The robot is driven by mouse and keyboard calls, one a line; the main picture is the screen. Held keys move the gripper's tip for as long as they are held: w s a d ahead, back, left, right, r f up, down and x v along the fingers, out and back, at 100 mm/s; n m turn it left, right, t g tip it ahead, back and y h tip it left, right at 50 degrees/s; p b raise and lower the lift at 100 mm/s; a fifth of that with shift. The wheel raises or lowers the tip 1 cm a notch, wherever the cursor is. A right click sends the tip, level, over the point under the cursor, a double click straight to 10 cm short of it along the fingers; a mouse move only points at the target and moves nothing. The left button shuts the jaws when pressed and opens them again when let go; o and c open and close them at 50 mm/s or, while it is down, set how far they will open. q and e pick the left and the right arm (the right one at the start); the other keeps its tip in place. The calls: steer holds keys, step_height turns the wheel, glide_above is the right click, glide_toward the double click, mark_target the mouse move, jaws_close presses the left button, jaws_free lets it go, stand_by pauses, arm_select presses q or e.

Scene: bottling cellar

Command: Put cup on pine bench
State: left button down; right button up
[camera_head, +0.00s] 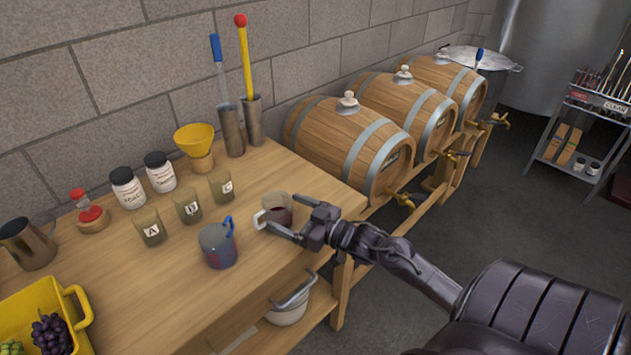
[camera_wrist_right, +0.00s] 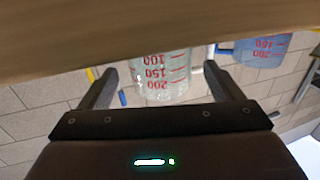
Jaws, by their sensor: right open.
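My right gripper (camera_head: 287,217) is open at the clear cup's right side. In the right wrist view, the clear cup (camera_wrist_right: 160,72) with red marks shows between the open fingers, upside down in the picture; I cannot tell if they touch it. The blue jug (camera_wrist_right: 258,50) is to the right there. My left gripper is out of view.
Labelled glasses (camera_head: 188,206), lidded jars (camera_head: 128,188), a yellow funnel (camera_head: 194,139) and a steel pitcher (camera_head: 28,244) stand behind and left. A yellow crate (camera_head: 30,310) holds grapes. Barrels (camera_head: 350,145) stand right of the bench. A white pot (camera_head: 290,305) is on the lower shelf.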

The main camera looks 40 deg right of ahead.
steer(key=v, duration=0.9)
steer(key=shift+s, duration=0.4)
steer(key=shift+d, duration=0.15)
